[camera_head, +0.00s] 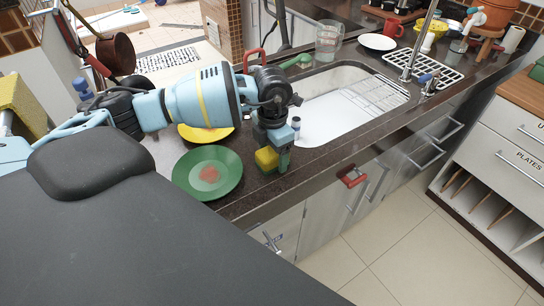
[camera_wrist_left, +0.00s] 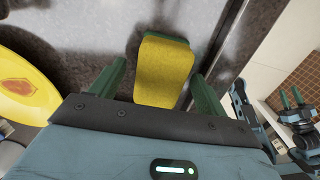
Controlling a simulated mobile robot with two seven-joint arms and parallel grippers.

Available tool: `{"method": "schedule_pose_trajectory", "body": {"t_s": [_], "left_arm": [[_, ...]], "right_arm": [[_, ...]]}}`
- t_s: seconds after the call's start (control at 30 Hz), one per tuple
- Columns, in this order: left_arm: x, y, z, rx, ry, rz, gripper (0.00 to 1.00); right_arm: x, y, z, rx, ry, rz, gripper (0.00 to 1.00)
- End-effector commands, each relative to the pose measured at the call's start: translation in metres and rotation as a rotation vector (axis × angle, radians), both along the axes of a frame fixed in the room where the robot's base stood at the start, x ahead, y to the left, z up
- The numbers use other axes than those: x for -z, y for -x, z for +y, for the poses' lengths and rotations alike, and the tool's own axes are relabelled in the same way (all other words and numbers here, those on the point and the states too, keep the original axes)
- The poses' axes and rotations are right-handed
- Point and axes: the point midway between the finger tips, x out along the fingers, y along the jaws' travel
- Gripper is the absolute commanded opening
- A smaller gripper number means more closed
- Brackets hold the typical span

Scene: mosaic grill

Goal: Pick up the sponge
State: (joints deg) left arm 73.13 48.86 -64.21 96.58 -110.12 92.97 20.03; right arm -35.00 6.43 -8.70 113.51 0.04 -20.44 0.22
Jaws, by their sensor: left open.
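The sponge is yellow with a green underside. In the left wrist view the sponge (camera_wrist_left: 163,68) stands out between the two green fingers of my left gripper (camera_wrist_left: 158,75), with gaps visible on both sides. In the head view the sponge (camera_head: 266,158) is at the dark counter's front edge, left of the sink, and my left gripper (camera_head: 276,161) reaches down over it, open. The far finger is mostly hidden. My right gripper (camera_wrist_left: 291,99) shows small at the right of the left wrist view, its fingers apart and empty.
A green plate (camera_head: 208,172) and a partly hidden yellow plate (camera_head: 205,133) lie left of the sponge. The sink (camera_head: 325,118) is just to the right. A glass jar (camera_head: 328,42) stands behind it.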

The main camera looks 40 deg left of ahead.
Motion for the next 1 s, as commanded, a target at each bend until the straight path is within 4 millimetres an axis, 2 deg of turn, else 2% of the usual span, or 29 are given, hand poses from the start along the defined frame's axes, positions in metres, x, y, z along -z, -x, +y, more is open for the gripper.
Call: {"method": "schedule_pose_trajectory", "body": {"t_s": [0.27,0.37,0.6,0.67,1.0], "left_arm": [[0.0040,-0.0003,-0.0001,0.000,0.000,-0.001,0.75],[0.0038,-0.0002,-0.0002,0.000,0.000,-0.001,0.65],[0.0036,-0.0002,-0.0002,0.000,0.000,-0.001,0.34],[0.0036,-0.0003,-0.0002,0.000,0.000,-0.001,0.28],[-0.0017,-0.0007,-0.0002,0.000,0.000,-0.003,0.28]], "right_arm": [[0.0005,0.0011,0.0012,0.004,-0.003,0.003,0.36],[0.0006,0.0012,0.0011,0.004,-0.003,0.003,0.36],[0.0009,0.0017,-0.0004,-0.002,0.001,0.003,0.36],[0.0010,0.0018,-0.0009,-0.004,0.003,0.003,0.36],[-0.0026,-0.0009,-0.0022,-0.008,0.007,-0.005,0.36]]}}
